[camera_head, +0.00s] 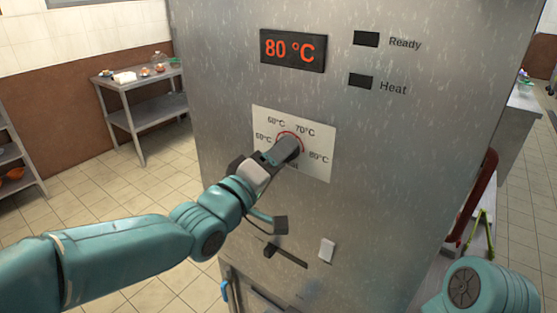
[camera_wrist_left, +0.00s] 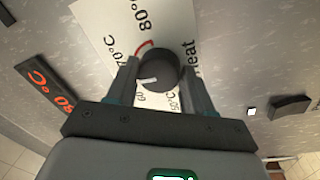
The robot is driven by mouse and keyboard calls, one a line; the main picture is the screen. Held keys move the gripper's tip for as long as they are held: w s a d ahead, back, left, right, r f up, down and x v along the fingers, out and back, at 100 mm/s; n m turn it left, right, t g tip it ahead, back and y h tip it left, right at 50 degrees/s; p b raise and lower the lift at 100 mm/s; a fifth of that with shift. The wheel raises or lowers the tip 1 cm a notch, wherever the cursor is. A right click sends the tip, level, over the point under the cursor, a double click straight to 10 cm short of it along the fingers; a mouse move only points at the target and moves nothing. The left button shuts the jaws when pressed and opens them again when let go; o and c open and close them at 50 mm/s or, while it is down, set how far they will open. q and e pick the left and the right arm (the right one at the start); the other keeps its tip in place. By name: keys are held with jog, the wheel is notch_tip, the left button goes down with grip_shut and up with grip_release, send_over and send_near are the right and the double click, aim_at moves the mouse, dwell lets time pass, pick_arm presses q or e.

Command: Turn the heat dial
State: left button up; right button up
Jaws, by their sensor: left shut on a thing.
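The heat dial (camera_wrist_left: 157,68) is a dark round knob on a white scale plate (camera_head: 315,168) on the front of a steel cabinet. My left gripper (camera_head: 284,150) is shut on the dial, with one finger on each side of it in the wrist view. The gripper hides most of the dial in the head view. The dial's white mark points left in the wrist view, roughly between the 60 and 70 °C labels. A red arc shows beside the dial. The display (camera_head: 293,50) reads 80 °C. My right gripper is out of view.
The Ready lamp (camera_head: 366,39) and Heat lamp (camera_head: 361,81) look dark. A metal table (camera_head: 147,100) with small items stands behind left. Open tiled floor lies at left.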

pick_arm(q)
jog(key=n+b, duration=0.1)
jog(key=n, duration=0.5)
jog(key=shift+s+d+n+y+b, duration=0.1)
jog(key=shift+n+y+b, duration=0.2)
jog(key=shift+y+b, duration=0.1)
dwell(0.3)
jog(key=o, duration=1)
jog(key=shift+o, duration=0.2)
jog(key=b+v, duration=0.3)
jog(key=v, duration=1.3)
jog(key=shift+s+f, duration=0.15)
jog(key=shift+f, duration=0.05)
